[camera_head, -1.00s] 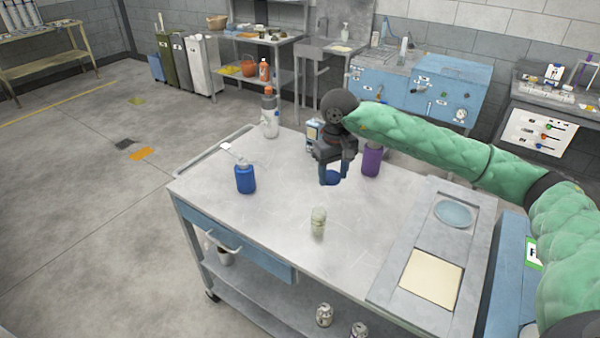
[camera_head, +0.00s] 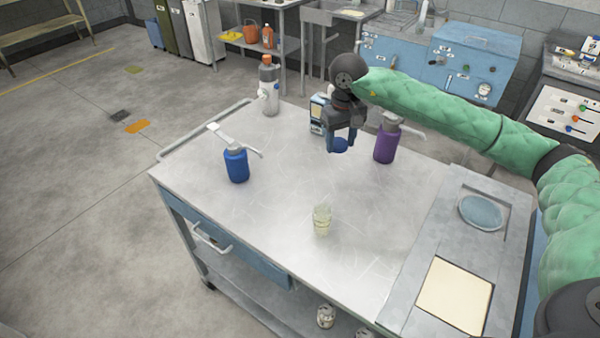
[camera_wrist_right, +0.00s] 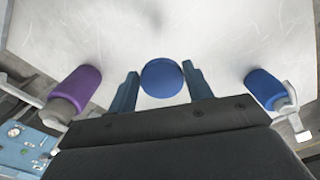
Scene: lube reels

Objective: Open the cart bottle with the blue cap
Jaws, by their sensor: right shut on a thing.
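My right gripper (camera_head: 340,147) is shut on a round blue cap (camera_head: 338,146) above the cart top. In the right wrist view the cap (camera_wrist_right: 162,78) sits between the two fingers (camera_wrist_right: 161,88), with bare metal around it. No bottle shows under the cap in the head view. A small pale, see-through bottle (camera_head: 322,220) stands upright on the cart (camera_head: 285,190), nearer to me and apart from the gripper. No cap shows on it. My left gripper is not in view.
A blue pump bottle (camera_head: 237,165) stands at the left and a purple pump bottle (camera_head: 386,145) close right of the gripper. A clear bottle with an orange cap (camera_head: 268,88) and a small box (camera_head: 318,114) stand at the back. The middle of the cart is clear.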

